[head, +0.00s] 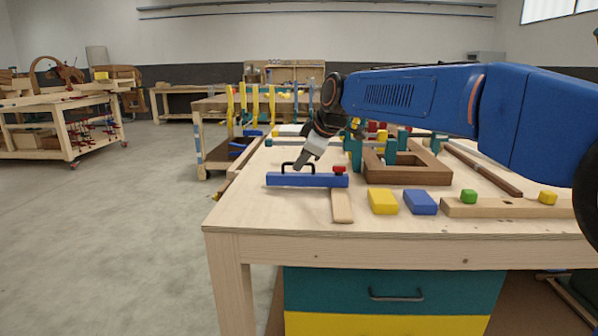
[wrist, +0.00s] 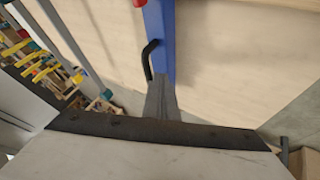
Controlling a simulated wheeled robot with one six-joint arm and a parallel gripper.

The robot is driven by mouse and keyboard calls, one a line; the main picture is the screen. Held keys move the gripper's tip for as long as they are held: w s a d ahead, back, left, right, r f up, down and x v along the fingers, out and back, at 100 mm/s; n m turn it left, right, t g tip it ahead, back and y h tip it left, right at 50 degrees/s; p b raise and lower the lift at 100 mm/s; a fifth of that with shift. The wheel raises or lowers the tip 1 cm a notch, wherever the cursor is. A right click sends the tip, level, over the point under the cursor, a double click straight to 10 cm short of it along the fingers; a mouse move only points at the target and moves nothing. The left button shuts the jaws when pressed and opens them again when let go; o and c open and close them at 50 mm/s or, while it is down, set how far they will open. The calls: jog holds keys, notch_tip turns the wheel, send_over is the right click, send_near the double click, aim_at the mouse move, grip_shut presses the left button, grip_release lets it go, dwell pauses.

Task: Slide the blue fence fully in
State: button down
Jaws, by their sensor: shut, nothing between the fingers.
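The blue fence (head: 300,180) is a long bar lying across the left front part of the wooden bench top, with a black loop handle (head: 297,166) and a red knob (head: 339,170) at its right end. My gripper (head: 301,167) is shut and points down at the fence beside the handle. In the wrist view the shut fingertips (wrist: 160,92) are at the blue fence (wrist: 160,40), just by the black handle (wrist: 149,58). I cannot tell whether they touch it. Nothing shows between the fingers.
A wooden strip (head: 341,206) lies in front of the fence's right end. A yellow block (head: 382,201), a blue block (head: 420,202) and a wooden bar (head: 500,208) lie to the right. A brown wooden frame (head: 408,175) stands behind them. The bench's left front corner is clear.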

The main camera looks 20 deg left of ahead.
jog(key=w, duration=0.2)
jog(key=w+a, duration=0.1)
jog(key=w, duration=0.1)
jog(key=shift+w, duration=0.2)
jog(key=shift+w+r, duration=0.1)
jog(key=shift+w, duration=0.1)
